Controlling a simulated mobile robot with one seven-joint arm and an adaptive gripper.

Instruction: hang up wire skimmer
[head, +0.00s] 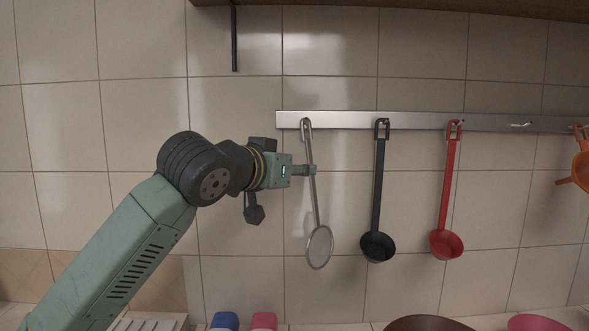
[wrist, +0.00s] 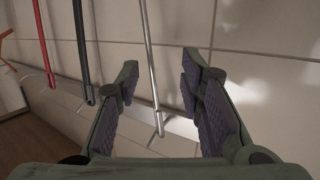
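The wire skimmer (head: 319,246) hangs on the metal rail (head: 345,120) at its left end in the head view. The loop of its handle is at the rail and appears to be over a hook. It hangs nearly upright with a slight tilt, mesh bowl down. My gripper (head: 312,170) is at the upper part of the handle. In the wrist view, my gripper (wrist: 160,76) is open, with the thin skimmer handle (wrist: 150,60) between its spread fingers and a visible gap on both sides.
A black ladle (head: 379,190) and a red ladle (head: 449,190) hang to the right. An empty hook (head: 521,125) follows, then an orange utensil (head: 581,165) at the right edge. Bowls and blue and pink items stand below.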

